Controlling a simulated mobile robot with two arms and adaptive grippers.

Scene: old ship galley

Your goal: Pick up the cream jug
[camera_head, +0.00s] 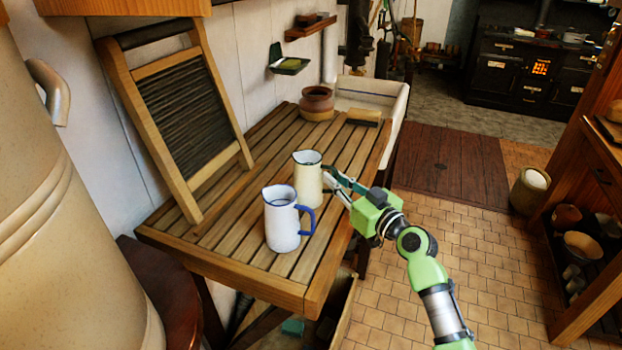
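The cream jug (307,183) is a tall cream enamel jug with a dark rim, upright on the slatted wooden table (215,225). My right gripper (328,175) is at the jug's right side, with its fingertips pointing left towards it. The fingers look spread apart. The jug's handle does not show clearly behind the fingers, and I cannot tell whether they touch the jug. My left gripper is not in view.
A white jug (281,225) with a blue handle stands close in front of the cream jug. A washboard (180,115) leans on the wall. A brown pot (316,100) and a brush (364,117) are at the table's far end, near a white sink (372,88).

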